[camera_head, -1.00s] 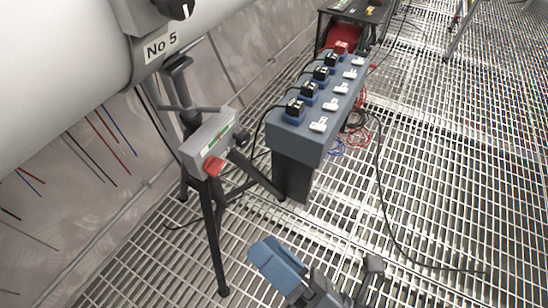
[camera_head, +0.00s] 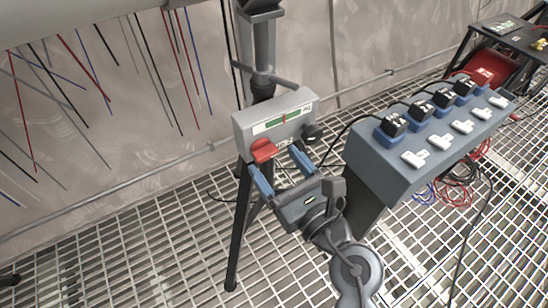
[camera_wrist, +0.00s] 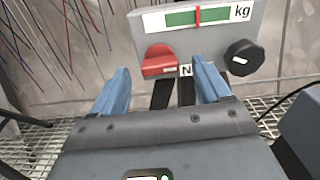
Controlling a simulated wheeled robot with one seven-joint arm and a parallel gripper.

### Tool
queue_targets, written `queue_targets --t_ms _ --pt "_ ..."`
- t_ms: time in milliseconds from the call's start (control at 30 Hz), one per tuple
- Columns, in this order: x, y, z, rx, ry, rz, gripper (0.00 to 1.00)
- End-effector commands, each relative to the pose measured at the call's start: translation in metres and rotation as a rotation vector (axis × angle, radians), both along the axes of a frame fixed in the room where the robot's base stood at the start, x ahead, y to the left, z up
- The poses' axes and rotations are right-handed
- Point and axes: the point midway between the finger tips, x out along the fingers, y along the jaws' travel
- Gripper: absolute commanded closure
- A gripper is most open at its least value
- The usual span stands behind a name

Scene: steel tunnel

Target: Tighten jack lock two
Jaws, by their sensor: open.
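The jack is a black tripod stand with a grey gauge box (camera_head: 300,101), showing a green scale with a red line, marked "kg" in the wrist view. My gripper (camera_head: 274,158) is open and empty just below and in front of the box. Its two blue fingers stand apart, left and right of the red lever's lower edge. Contact cannot be told.
A blue-grey power box (camera_head: 400,170) with several black plugs and white switches stands close to the right of the jack. A large white pipe (camera_head: 60,15) is above left. The grating floor is open in front.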

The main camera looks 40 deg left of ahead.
Motion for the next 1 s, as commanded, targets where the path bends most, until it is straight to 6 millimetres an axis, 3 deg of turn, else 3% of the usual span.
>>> queue_targets --t_ms 200,567,1000 --pt "0.009 0.021 -0.001 0.001 -0.001 0.000 0.23" --pt "0.011 0.025 0.000 0.002 0.001 -0.001 0.24" --pt "0.011 0.025 0.000 0.002 0.001 -0.002 0.67"
